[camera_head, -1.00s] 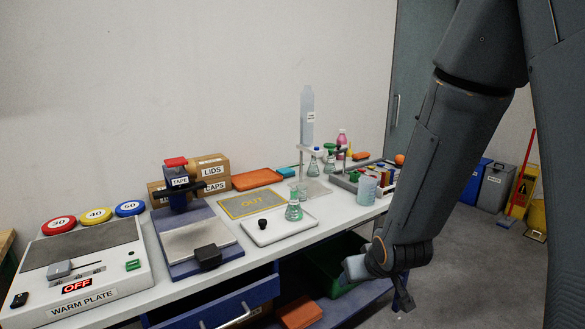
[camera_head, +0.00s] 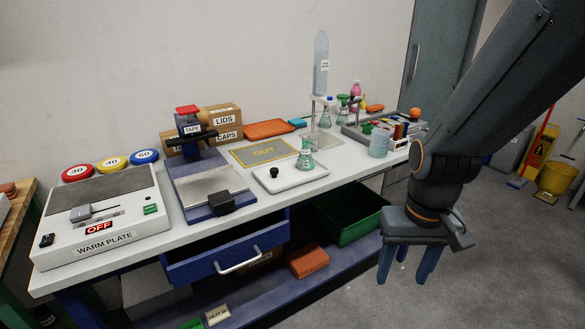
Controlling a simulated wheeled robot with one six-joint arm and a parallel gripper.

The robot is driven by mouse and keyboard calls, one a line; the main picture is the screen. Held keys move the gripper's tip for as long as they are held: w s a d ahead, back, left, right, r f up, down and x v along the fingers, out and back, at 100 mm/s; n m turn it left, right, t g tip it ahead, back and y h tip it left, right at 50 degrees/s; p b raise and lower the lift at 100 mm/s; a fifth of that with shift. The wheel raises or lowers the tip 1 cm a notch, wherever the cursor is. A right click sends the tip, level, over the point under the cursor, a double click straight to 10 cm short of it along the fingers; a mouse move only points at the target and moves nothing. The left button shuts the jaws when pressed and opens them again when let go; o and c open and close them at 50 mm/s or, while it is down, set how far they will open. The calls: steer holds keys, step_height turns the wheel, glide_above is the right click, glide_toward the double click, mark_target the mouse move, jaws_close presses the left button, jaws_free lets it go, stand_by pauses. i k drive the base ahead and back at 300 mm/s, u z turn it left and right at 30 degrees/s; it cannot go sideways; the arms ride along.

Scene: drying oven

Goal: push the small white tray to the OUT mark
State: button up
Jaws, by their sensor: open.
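The small white tray (camera_head: 291,181) lies on the bench near its front edge. A black knob (camera_head: 274,172) stands on its left part, and a flask with green liquid (camera_head: 305,160) stands on its right part. The OUT mark (camera_head: 262,152) is a grey rectangle with a yellow outline and yellow letters, directly behind the tray. My gripper (camera_head: 408,277) hangs in front of the bench at the right, fingers pointing down. It is open and empty, well apart from the tray.
Left of the tray stands a blue press marked TAPE (camera_head: 212,185), then the warm plate (camera_head: 101,217). An open blue drawer (camera_head: 230,248) juts out below the bench. A rack with coloured items (camera_head: 382,134) and a cup (camera_head: 379,143) stand at the right end.

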mark_target(289, 177)
steer(key=u, duration=1.25)
steer(key=i, duration=1.15)
steer(key=z, duration=0.25)
